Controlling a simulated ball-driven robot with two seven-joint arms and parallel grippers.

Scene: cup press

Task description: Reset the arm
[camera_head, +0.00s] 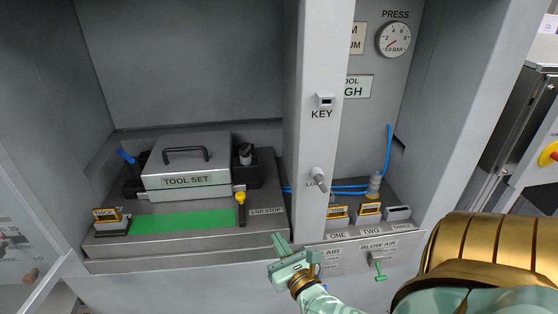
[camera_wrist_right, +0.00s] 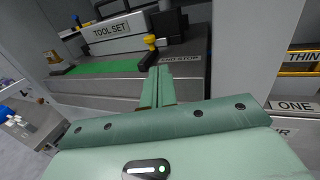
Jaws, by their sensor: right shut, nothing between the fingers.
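My right gripper (camera_head: 282,244) is in front of the press's lower edge, just below the END STOP label. It is shut and empty. In the right wrist view its fingers (camera_wrist_right: 160,84) are together and point toward the tool bed. My right arm comes in from the lower right in the head view. My left gripper is not in view in either picture.
A TOOL SET box (camera_head: 187,167) stands on the tool bed behind a green strip (camera_head: 182,220). A yellow-topped lever (camera_head: 240,198) stands at the strip's right end. A pillar with a KEY slot (camera_head: 324,100), a pressure gauge (camera_head: 393,39) and a green BLOW AIR valve (camera_head: 379,268) are to the right.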

